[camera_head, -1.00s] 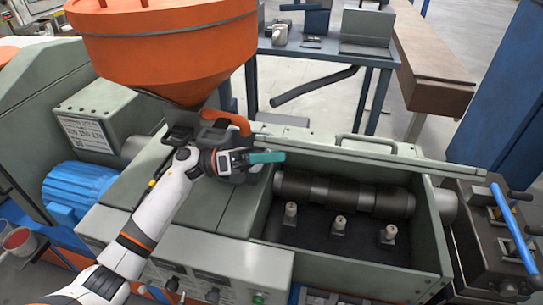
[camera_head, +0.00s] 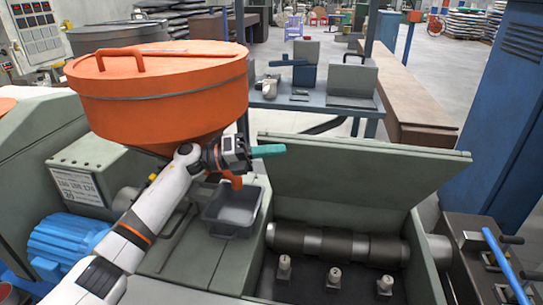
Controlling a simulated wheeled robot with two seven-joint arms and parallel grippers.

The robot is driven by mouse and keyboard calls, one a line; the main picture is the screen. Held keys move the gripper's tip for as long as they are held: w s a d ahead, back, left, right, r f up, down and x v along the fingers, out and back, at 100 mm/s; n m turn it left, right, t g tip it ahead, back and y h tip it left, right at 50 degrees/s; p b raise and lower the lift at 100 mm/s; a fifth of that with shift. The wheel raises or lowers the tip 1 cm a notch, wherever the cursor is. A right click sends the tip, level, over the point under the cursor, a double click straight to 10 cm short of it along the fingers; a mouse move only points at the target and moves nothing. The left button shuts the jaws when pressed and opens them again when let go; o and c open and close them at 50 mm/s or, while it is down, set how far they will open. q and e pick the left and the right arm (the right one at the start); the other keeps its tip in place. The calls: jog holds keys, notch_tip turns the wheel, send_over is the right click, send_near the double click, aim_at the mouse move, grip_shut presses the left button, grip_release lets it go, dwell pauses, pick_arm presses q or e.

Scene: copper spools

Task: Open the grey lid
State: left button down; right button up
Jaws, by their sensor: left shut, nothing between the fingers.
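The grey lid (camera_head: 370,180) stands raised along the back edge of the open grey machine box (camera_head: 225,265), its broad flat inner face showing. Inside the box are a dark roller (camera_head: 335,243) and several small pale posts. My left gripper (camera_head: 272,150), with teal fingertips, is shut and empty. My right gripper is not in view.
The orange hopper (camera_head: 155,95) stands close to my left arm, above a small grey tray (camera_head: 235,208). A blue motor (camera_head: 65,245) is at the lower left. A bench (camera_head: 310,101) stands behind the lid. A blue-handled device (camera_head: 500,262) is at the right.

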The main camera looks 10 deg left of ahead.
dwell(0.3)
pick_arm(q)
jog(key=s+f+m+g+b, duration=0.15)
jog(key=s+f+m, duration=0.35)
jog(key=s+f, duration=1)
jog(key=s+a+f+g, duration=0.1)
jog(key=s+a+f, duration=0.1)
jog(key=a, duration=0.5)
jog(key=s+a+f+n+g, duration=0.1)
jog(key=s+a+f, duration=0.1)
jog(key=a, duration=0.5)
jog(key=shift+s+a+f+n, duration=0.15)
jog(key=shift+s+n, duration=0.15)
jog(key=shift+s, duration=0.15)
